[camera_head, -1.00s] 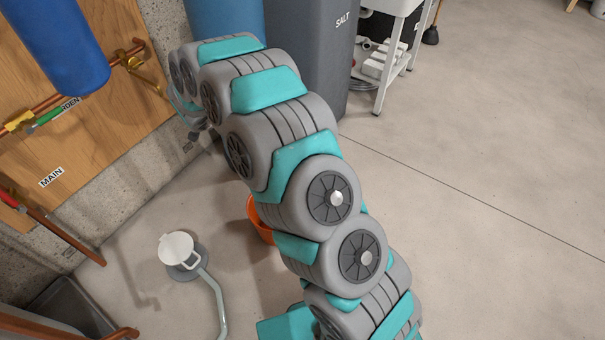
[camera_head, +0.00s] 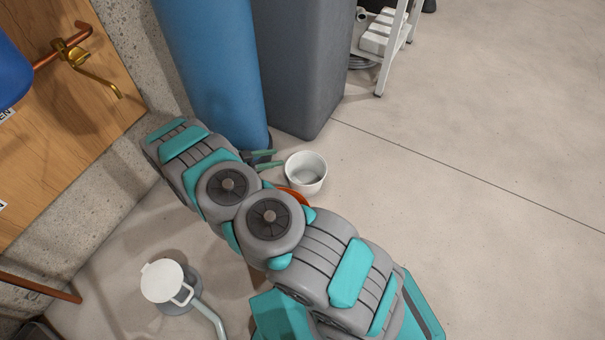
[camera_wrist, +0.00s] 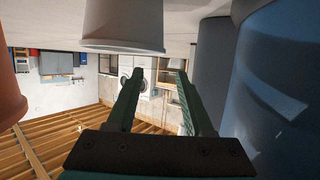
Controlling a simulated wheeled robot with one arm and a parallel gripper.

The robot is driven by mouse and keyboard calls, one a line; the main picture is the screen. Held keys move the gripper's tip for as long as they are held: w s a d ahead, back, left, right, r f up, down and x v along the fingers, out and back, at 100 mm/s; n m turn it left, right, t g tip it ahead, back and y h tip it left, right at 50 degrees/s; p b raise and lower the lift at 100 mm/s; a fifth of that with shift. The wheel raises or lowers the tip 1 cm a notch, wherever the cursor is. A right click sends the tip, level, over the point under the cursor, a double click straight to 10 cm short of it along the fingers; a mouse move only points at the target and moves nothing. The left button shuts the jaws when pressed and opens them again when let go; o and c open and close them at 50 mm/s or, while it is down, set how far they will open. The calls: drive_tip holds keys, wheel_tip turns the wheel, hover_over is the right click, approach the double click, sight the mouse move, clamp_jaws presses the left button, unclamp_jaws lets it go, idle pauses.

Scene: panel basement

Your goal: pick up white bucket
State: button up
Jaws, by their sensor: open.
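The white bucket (camera_head: 306,173) stands upright on the floor in the head view, in front of the grey bin. My gripper (camera_head: 268,160) is just left of it, with its two green fingers apart and pointing toward the bucket. In the wrist view, whose picture is upside down, the white bucket (camera_wrist: 123,24) hangs at the top, above the left finger in the picture. My gripper (camera_wrist: 155,72) is open there, with nothing between its fingers. I cannot tell whether a finger touches the bucket.
An orange bucket (camera_head: 297,195) is mostly hidden behind my arm, close to the white one; its side shows in the wrist view (camera_wrist: 10,100). A blue tank (camera_head: 212,70) and a grey bin (camera_head: 305,65) stand behind. Floor to the right is clear.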

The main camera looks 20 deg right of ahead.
sight(300, 155)
drive_tip(key=shift+f+x, duration=0.2)
drive_tip(key=shift+x, duration=2.4)
drive_tip(key=shift+f+x, duration=0.25)
drive_tip(key=shift+x, duration=2.4)
drive_tip(key=shift+a+r, duration=0.1)
drive_tip(key=shift+a, duration=0.15)
drive_tip(key=shift+c, duration=0.4)
clamp_jaws()
